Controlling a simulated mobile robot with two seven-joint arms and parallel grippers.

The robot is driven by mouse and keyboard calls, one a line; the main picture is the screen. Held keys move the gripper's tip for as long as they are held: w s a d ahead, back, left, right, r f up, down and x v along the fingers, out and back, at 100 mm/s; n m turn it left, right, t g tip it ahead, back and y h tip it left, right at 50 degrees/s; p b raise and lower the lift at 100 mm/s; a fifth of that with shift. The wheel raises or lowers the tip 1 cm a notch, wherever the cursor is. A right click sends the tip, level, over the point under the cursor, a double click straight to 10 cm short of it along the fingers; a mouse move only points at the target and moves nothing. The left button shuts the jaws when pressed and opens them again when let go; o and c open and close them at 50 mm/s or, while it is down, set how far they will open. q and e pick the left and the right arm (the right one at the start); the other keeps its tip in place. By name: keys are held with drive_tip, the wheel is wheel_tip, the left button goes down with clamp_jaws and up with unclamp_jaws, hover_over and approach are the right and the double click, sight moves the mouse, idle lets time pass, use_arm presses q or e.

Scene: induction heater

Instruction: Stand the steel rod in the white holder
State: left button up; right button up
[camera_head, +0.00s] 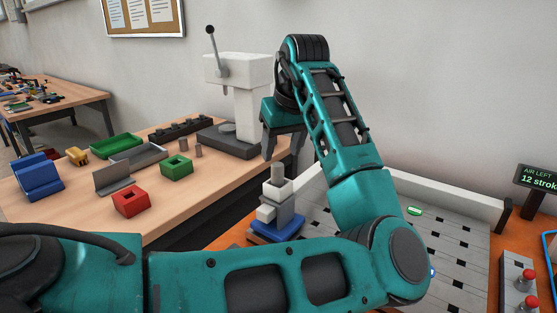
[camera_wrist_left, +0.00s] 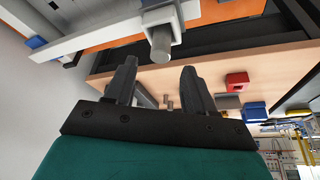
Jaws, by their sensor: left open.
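The steel rod (camera_head: 278,171) is a short grey cylinder standing upright in the top of the white holder (camera_head: 280,190). The holder is on a stack of white and grey blocks over a blue base. My left gripper (camera_head: 281,150) is open and empty, apart from the rod, above and behind it in the head view. In the left wrist view the rod (camera_wrist_left: 160,43) sticks out of the white square holder (camera_wrist_left: 176,22), beyond the two spread fingers (camera_wrist_left: 152,82). The rod's lower end is hidden inside the holder. My right gripper is not in view.
A white press (camera_head: 240,95) with a lever stands on the wooden table behind the gripper. A slotted grey panel (camera_head: 455,240) is at right. My forearm crosses the foreground.

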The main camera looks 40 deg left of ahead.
use_arm(q)
drive_tip(key=v, duration=0.6)
drive_tip(key=shift+r+p, duration=0.2)
drive_tip(key=shift+p, duration=0.1)
drive_tip(key=shift+d, duration=0.1)
idle(0.5)
